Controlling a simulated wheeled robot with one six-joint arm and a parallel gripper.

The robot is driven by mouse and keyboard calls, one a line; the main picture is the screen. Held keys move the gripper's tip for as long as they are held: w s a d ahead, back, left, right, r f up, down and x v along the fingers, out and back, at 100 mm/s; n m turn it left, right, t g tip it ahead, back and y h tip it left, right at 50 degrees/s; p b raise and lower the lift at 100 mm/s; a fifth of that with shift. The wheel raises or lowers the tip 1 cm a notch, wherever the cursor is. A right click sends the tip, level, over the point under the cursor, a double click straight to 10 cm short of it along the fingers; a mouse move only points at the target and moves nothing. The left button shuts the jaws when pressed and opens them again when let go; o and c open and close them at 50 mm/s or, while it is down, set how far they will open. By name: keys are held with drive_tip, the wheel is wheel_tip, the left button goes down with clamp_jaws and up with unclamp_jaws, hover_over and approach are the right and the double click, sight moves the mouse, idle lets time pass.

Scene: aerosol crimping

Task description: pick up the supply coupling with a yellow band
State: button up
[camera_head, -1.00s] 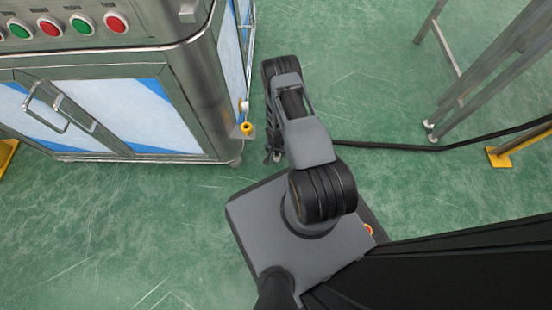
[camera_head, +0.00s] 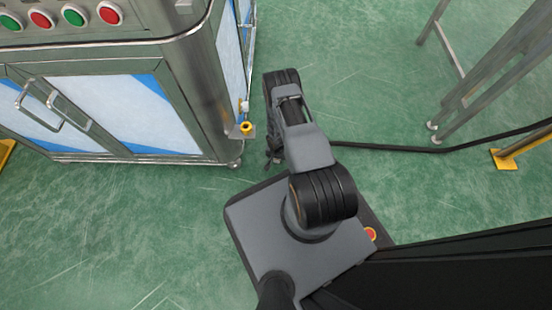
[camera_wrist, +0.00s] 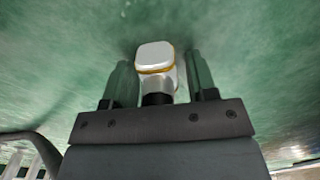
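The supply coupling (camera_wrist: 155,58), with a rounded white end and a yellow band below it, shows between the fingers of my gripper (camera_wrist: 159,70) in the wrist view. A dark part sits below it toward the palm. The fingers stand apart on either side of it, with a narrow gap at the right finger; contact at the left finger is unclear. In the head view my gripper (camera_head: 272,156) is small and dark, low beside the cabinet corner, partly behind my arm. The coupling cannot be made out there.
A steel cabinet (camera_head: 130,115) with blue-and-white panels stands at left. A yellow fitting (camera_head: 246,128) sits on a small bracket at its corner. A black hose (camera_head: 400,148) runs across the green floor at right, toward a metal frame (camera_head: 478,75) and a yellow-footed post (camera_head: 507,158).

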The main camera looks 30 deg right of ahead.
drive_tip(key=c, duration=0.9)
